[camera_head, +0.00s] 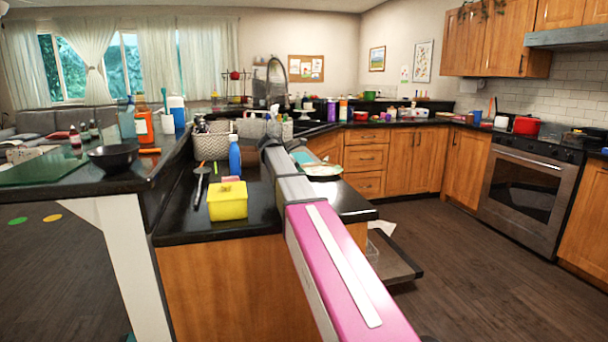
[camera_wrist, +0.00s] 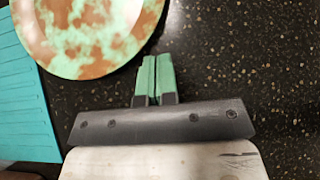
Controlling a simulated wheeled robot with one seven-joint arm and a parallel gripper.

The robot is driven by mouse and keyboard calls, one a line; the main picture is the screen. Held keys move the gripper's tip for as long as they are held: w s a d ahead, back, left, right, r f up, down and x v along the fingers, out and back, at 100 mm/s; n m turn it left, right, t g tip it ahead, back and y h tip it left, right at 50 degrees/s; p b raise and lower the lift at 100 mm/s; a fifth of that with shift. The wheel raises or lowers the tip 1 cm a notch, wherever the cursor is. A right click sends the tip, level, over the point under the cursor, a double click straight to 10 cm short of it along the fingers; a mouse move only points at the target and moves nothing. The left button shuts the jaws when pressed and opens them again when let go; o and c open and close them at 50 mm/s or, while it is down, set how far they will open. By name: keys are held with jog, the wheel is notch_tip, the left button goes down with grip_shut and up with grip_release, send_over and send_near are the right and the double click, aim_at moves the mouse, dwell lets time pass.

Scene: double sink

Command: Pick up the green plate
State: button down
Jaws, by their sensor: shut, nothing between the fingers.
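The green plate (camera_wrist: 88,30) is mottled green and brown with a pale green rim. It lies at the upper left of the wrist view, partly cut off by the frame. In the head view a round plate (camera_head: 323,170), seen edge-on, lies on the counter just right of my arm. My gripper (camera_wrist: 155,80) has green fingertips pressed together with nothing between them. It is right of and below the plate's rim in the wrist view, apart from it, above the dark speckled counter. My arm hides the gripper in the head view.
A teal slatted mat (camera_wrist: 25,105) lies beside the plate. A yellow box (camera_head: 227,201), a blue bottle (camera_head: 234,155) and a woven basket (camera_head: 210,143) stand left of my arm. A faucet (camera_head: 277,80) rises behind. Bare counter (camera_wrist: 240,60) lies right of the fingers.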

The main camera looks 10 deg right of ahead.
jog(key=v, duration=1.1)
jog(key=shift+a+f, duration=0.35)
